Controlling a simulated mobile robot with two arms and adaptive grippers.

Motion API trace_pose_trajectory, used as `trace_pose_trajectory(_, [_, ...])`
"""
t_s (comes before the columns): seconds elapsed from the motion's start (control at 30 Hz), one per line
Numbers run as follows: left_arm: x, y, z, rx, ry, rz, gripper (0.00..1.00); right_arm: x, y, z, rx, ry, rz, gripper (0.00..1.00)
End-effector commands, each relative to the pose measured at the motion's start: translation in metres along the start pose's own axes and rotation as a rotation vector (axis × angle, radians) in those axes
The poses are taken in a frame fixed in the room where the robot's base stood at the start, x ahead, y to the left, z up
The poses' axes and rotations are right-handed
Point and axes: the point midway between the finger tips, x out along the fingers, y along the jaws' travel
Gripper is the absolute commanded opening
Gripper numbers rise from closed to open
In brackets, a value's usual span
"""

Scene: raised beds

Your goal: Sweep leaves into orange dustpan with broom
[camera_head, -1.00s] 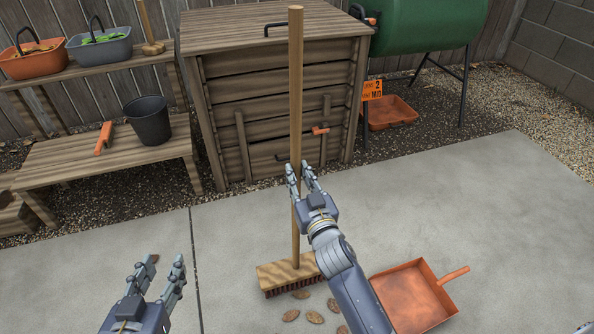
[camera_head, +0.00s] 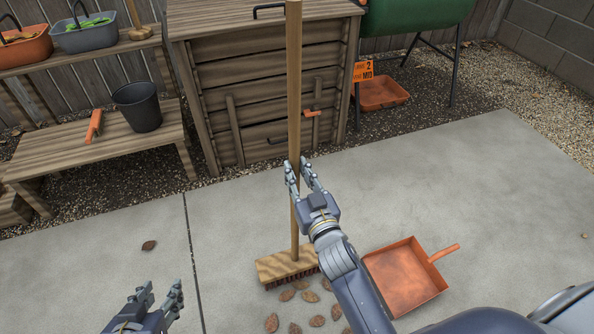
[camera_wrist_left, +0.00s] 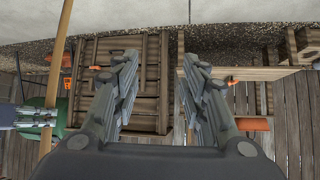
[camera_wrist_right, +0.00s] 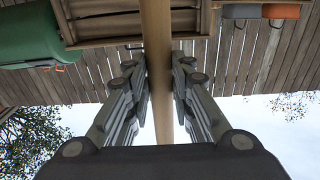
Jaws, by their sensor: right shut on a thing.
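The broom has a long wooden handle (camera_head: 294,90) and a brush head (camera_head: 287,267) standing on the concrete. My right gripper (camera_head: 301,172) is shut on the handle partway up; the handle runs between its fingers in the right wrist view (camera_wrist_right: 158,80). Several brown leaves (camera_head: 303,296) lie on the concrete in front of the brush head, and one lone leaf (camera_head: 149,245) lies to the left. The orange dustpan (camera_head: 405,277) lies on the concrete right of the broom, handle pointing right, partly behind my right arm. My left gripper (camera_head: 160,296) is open and empty at the lower left.
A wooden compost bin (camera_head: 268,100) stands behind the broom. A wooden bench (camera_head: 85,158) at left holds a black bucket (camera_head: 138,107) and an orange-handled tool (camera_head: 95,125). Another orange pan (camera_head: 382,93) lies on gravel at the back.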

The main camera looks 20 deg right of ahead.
Motion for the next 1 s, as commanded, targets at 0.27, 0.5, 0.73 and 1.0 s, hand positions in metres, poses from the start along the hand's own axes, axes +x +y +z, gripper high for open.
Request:
trace_pose_trajectory(0.27, [-0.004, -0.002, 0.013, -0.001, -0.065, -0.003, 0.40, -0.009, 0.000, -0.004, 0.001, 0.004, -0.001, 0.00])
trace_pose_trajectory(0.5, [-0.013, -0.004, 0.039, -0.003, -0.184, -0.010, 0.40, -0.027, 0.000, -0.004, 0.002, 0.004, 0.000, 0.00])
trace_pose_trajectory(0.73, [-0.023, -0.007, 0.062, -0.006, -0.295, -0.016, 0.40, -0.043, 0.000, -0.004, 0.000, 0.004, 0.000, 0.00])
trace_pose_trajectory(1.0, [-0.037, -0.010, 0.086, -0.010, -0.413, -0.022, 0.40, -0.061, 0.000, -0.005, 0.001, 0.005, 0.000, 0.00])
